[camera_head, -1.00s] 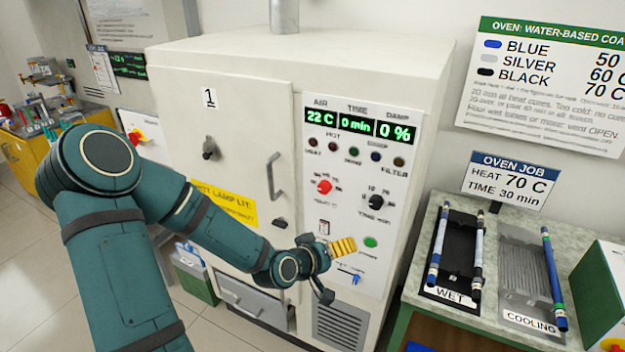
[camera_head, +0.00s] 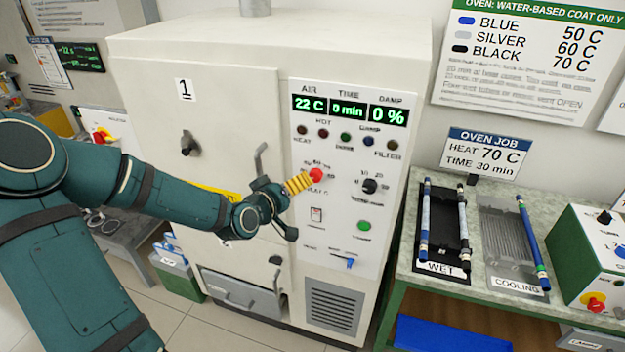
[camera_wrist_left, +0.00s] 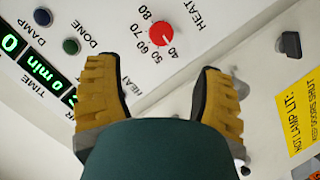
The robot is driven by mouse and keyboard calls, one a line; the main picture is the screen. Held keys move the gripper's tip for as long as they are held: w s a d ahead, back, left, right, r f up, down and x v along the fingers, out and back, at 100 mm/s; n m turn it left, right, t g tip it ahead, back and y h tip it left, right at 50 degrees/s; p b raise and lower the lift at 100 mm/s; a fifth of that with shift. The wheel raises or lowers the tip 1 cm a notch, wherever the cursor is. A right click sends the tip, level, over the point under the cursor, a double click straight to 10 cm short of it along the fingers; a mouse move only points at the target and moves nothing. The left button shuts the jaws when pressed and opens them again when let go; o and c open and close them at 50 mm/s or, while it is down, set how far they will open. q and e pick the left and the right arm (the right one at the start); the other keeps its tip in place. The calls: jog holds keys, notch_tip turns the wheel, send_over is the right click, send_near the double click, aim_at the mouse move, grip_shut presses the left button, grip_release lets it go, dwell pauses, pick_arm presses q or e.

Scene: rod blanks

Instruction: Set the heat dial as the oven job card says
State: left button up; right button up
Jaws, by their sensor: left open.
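The heat dial is a red knob (camera_head: 316,175) on the oven's white panel; it also shows in the left wrist view (camera_wrist_left: 160,33), with a scale from 40 to 80 around part of it. Its pointer is too small to read surely. My left gripper (camera_head: 299,184) has its yellow fingers close to the dial. In the left wrist view, its fingers (camera_wrist_left: 160,75) are spread apart and empty, with the dial beyond the gap; contact is not visible. The oven job card (camera_head: 486,152) reads HEAT 70 C, TIME 30 min. My right gripper is not in view.
The black time dial (camera_head: 370,186) sits right of the heat dial, with a green button (camera_head: 363,226) and blue slider (camera_head: 350,262) below. The door handle (camera_head: 261,162) stands out on the left. The display (camera_head: 350,108) reads 22 C, 0 min, 0 %.

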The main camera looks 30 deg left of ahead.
aim_at(313, 176)
pick_arm(q)
jog(key=b+x, duration=0.1)
jog(key=x, duration=0.9)
grip_shut()
